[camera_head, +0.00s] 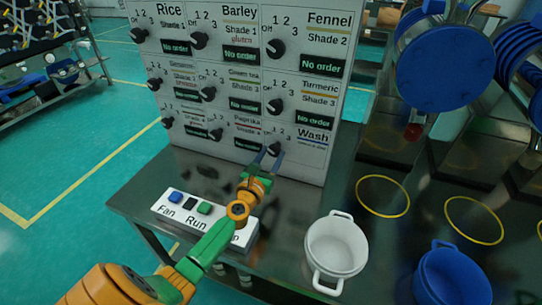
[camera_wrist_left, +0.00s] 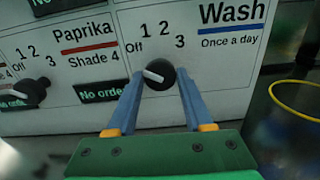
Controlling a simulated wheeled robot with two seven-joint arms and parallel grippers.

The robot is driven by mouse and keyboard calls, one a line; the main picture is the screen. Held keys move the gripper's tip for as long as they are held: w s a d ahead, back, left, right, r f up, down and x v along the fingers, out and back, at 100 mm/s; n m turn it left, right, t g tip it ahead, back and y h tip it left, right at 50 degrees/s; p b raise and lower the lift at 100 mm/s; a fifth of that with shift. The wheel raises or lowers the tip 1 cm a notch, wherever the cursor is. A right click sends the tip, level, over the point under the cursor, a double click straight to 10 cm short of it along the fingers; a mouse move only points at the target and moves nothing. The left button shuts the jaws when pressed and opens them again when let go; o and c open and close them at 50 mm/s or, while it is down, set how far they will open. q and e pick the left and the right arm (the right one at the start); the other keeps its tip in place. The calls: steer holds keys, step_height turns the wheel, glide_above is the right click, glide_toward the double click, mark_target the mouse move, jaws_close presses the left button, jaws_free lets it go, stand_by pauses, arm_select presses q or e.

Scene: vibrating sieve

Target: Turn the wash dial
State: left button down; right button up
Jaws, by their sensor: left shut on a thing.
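The wash dial (camera_head: 274,149) is a black knob at the lower right of the white control panel (camera_head: 352,60). In the left wrist view the dial (camera_wrist_left: 159,74) has a white pointer aimed left and slightly up, towards "Off". The Wash label (camera_wrist_left: 232,13) is above and to its right. My left gripper (camera_head: 268,156) is shut on the dial, with one blue finger on each side of it in the left wrist view (camera_wrist_left: 159,88). My right gripper is not in view.
A button box (camera_head: 187,213) marked Fan and Run stands in front of the panel, left of my arm. A white pot (camera_head: 336,248) and a blue pot (camera_head: 452,277) are to the right. The Paprika dial (camera_wrist_left: 33,91) is left of the wash dial.

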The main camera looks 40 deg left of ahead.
arm_select(q)
steer(key=m, duration=0.3)
steer(key=shift+m, duration=0.3)
steer(key=m+p, duration=0.1)
steer(key=m, duration=0.3)
steer(key=shift+m, duration=0.3)
steer(key=m, duration=0.4)
steer(key=shift+r, duration=0.1)
steer(key=shift+m+p, duration=0.3)
steer(key=shift+m, duration=1.2)
steer(key=shift+r, duration=0.1)
steer(key=shift+c, duration=1.4)
jaws_free()
steer(key=shift+w+a, duration=0.1)
steer(key=shift+f, duration=0.2)
